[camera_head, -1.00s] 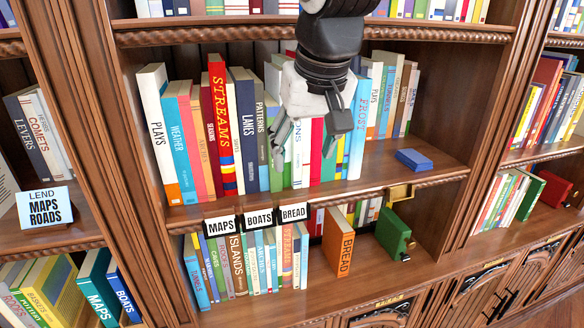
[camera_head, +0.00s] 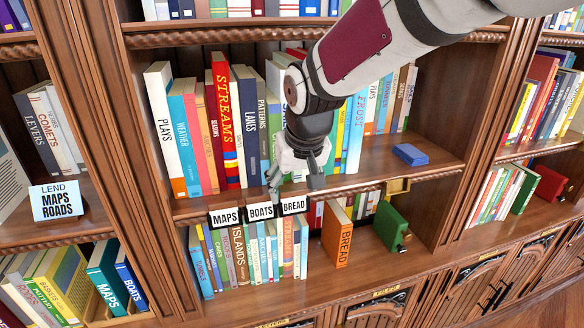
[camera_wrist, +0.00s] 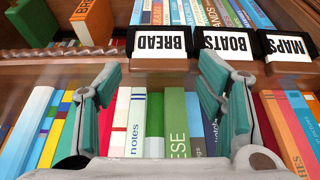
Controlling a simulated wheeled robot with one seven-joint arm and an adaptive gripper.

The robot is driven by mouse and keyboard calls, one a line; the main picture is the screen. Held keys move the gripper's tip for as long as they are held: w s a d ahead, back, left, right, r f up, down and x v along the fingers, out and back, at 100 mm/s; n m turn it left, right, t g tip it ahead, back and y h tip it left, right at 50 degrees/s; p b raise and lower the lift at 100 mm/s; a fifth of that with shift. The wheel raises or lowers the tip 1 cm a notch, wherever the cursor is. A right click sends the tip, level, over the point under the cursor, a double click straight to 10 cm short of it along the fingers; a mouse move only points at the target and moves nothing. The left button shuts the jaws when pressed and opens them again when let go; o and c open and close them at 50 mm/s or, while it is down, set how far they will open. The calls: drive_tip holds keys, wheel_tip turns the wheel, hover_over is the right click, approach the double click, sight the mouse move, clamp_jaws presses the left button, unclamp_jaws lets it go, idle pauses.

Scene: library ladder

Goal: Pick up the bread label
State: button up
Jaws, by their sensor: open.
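The bread label (camera_head: 293,206) is a small white card with black BREAD lettering, on the front edge of the middle shelf, at the right end of a row with the maps label (camera_head: 224,216) and the boats label (camera_head: 260,211). My gripper (camera_head: 292,186) is just above the labels, open and empty. In the wrist view the bread label (camera_wrist: 159,42) appears upside down, beyond and between the two teal fingertips of my gripper (camera_wrist: 162,82). I see no contact between the fingers and the label.
Books stand upright behind my gripper on the middle shelf. An orange BREAD book (camera_head: 337,236) and a green book (camera_head: 390,226) stand on the shelf below. A blue book (camera_head: 413,155) lies on the middle shelf's clear right part.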

drive_tip(key=shift+f, duration=0.45)
drive_tip(key=shift+c, duration=0.6)
drive_tip(key=shift+d, duration=0.1)
drive_tip(key=c, duration=0.4)
drive_tip(key=shift+d, duration=0.1)
drive_tip(key=shift+c, duration=0.8)
drive_tip(key=shift+d+f, duration=0.1)
drive_tip(key=shift+c, duration=0.3)
drive_tip(key=shift+w+f, duration=0.1)
